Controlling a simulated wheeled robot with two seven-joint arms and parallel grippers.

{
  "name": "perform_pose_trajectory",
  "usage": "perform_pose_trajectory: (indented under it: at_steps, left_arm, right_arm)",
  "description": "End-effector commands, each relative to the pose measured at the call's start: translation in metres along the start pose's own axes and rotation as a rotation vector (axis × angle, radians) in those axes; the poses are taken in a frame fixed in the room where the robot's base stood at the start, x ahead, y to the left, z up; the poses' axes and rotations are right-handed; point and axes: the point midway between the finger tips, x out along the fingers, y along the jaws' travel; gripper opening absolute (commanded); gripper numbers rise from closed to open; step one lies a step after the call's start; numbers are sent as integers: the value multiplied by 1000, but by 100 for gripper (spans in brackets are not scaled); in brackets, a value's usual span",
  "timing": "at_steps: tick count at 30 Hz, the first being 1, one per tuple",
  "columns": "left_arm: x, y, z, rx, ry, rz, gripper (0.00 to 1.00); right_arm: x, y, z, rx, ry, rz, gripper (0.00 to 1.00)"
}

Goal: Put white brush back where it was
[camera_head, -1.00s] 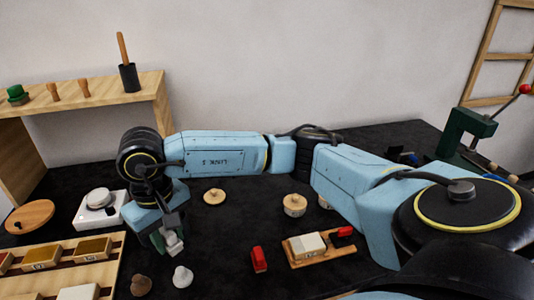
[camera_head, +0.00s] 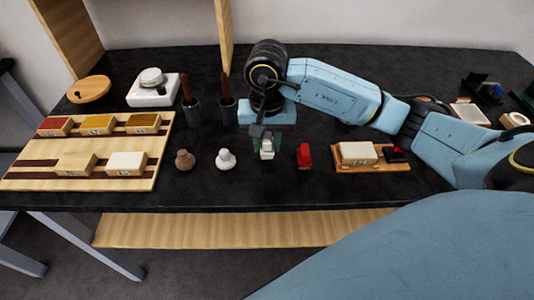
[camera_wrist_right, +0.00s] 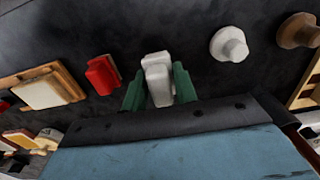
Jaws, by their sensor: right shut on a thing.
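My right gripper (camera_head: 266,147) has green fingers and is shut on a small white block-like piece, which I take to be the white brush (camera_head: 267,153). In the right wrist view the white brush (camera_wrist_right: 158,78) sits between the green fingers (camera_wrist_right: 160,92). It is low over the dark table, and I cannot tell whether it touches it. A red piece of similar size (camera_head: 304,155) lies just to its right in the head view, apart from it. A white knob-shaped piece (camera_head: 226,159) stands to its left. My left gripper is not in view.
A brown knob (camera_head: 185,160) stands beside the white one. A wooden rack (camera_head: 40,180) with several labelled blocks is at left. Dark cups with brown handles (camera_head: 192,112) (camera_head: 228,112) stand behind. A wooden tray (camera_head: 370,167) with a pale block is right of the red piece.

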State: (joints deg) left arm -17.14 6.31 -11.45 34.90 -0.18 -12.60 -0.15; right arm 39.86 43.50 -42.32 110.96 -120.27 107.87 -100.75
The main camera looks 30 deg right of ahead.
Motion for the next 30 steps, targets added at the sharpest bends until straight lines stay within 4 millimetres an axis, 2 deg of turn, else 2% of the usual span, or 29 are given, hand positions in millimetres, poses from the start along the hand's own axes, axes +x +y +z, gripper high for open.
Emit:
perform_pose_trajectory:
  at_steps: [10,22,23,24,27,30]
  left_arm:
    - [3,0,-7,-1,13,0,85]
    - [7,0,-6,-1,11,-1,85]
    - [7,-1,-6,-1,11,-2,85]
    - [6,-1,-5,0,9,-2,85]
    - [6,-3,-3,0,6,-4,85]
    - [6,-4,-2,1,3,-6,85]
  right_arm:
    - [39,0,1,-1,-2,1,10]
    - [43,0,0,-3,1,0,10]
    - [42,0,0,-3,0,0,31]
    - [42,0,0,-3,0,0,36]
    - [42,0,0,-3,0,0,49]
    - [42,0,0,-3,0,0,50]
